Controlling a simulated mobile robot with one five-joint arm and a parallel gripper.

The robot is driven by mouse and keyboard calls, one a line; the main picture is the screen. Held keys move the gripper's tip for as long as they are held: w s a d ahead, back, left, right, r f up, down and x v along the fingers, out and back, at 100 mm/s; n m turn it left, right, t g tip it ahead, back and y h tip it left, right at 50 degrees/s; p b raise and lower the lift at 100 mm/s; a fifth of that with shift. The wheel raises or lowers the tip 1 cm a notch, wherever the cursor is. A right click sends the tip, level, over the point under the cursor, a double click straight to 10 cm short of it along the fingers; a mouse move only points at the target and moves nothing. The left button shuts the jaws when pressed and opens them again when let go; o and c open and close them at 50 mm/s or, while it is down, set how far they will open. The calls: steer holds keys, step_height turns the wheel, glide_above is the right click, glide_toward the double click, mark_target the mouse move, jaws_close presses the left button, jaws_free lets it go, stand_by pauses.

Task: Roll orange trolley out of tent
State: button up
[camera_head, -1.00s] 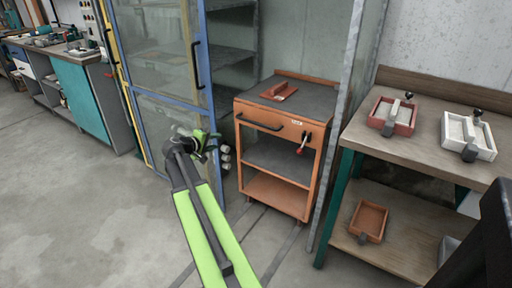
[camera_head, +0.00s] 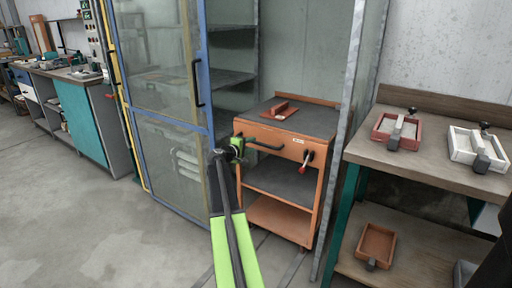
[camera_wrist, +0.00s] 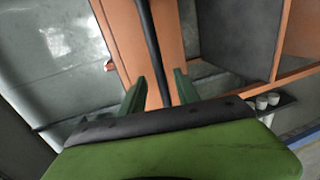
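The orange trolley (camera_head: 262,213) stands inside the tent, between the tent's glazed door (camera_head: 160,110) and a metal post. It has a dark top, open shelves and a black handle (camera_head: 267,148) across its upper front. My gripper (camera_head: 238,147) is at the left end of that handle. In the wrist view my gripper (camera_wrist: 159,92) shows two green fingers spread apart. The black handle (camera_wrist: 152,40) runs between them in the picture, in front of the trolley's orange front (camera_wrist: 130,35). No finger visibly presses on it.
A red-handled lever (camera_head: 306,161) sits on the trolley's front, and a red block lies on top. A wooden workbench (camera_head: 420,155) with red and white trays stands close on the right. The glazed door stands close on the left. Floor at left (camera_head: 70,210) is clear.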

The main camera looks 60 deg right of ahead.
mark_target(255, 143)
steer(key=d, duration=0.2)
steer(key=d+f, duration=0.1)
steer(key=d, duration=0.1)
steer(key=shift+d+b, duration=0.35)
steer(key=shift+d, duration=0.05)
jaws_close()
stand_by(1.0)
